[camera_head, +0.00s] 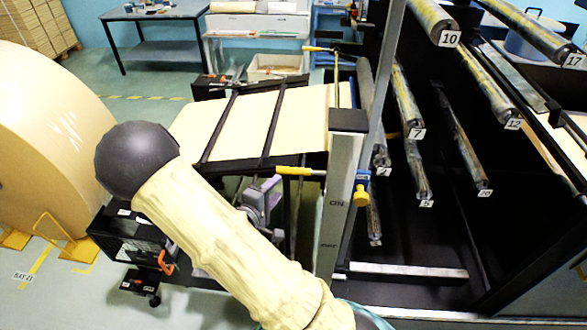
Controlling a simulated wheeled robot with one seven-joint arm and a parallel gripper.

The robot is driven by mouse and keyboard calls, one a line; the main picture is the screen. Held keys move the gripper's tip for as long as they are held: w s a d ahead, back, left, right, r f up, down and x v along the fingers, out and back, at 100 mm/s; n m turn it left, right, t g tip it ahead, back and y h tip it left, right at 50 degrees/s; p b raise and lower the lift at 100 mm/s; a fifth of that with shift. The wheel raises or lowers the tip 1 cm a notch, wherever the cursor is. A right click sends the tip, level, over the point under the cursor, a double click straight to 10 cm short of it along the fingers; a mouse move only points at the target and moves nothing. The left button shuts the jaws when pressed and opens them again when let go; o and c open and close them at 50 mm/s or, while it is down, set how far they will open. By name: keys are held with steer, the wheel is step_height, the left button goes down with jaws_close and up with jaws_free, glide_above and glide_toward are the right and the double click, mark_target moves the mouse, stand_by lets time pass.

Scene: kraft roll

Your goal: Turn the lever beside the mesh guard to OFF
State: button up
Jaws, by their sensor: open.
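A pale post (332,230) carries the labels ON, higher, and OFF, lower. A lever with a yellow knob (361,196) sits at the post's right side, about level with ON. A yellow-ended bar (301,172) sticks out from the post's left side. I cannot clearly make out the mesh guard. My gripper (266,193) appears as a small grey-violet shape left of the post, below the paper table. It looks open and empty, apart from the post and the yellow knob. My arm's beige sleeve hides part of the area below it.
A large kraft roll (45,140) stands at the left. A paper-covered table (300,115) lies behind the post. A dark rack with several numbered rollers (408,105) fills the right. A black box with an orange handle (130,240) sits low left.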

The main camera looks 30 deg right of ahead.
mark_target(291, 174)
steer(key=p+x, duration=0.3)
steer(key=x, duration=0.8)
steer(key=shift+a, duration=0.1)
steer(key=shift+c, duration=0.4)
jaws_close()
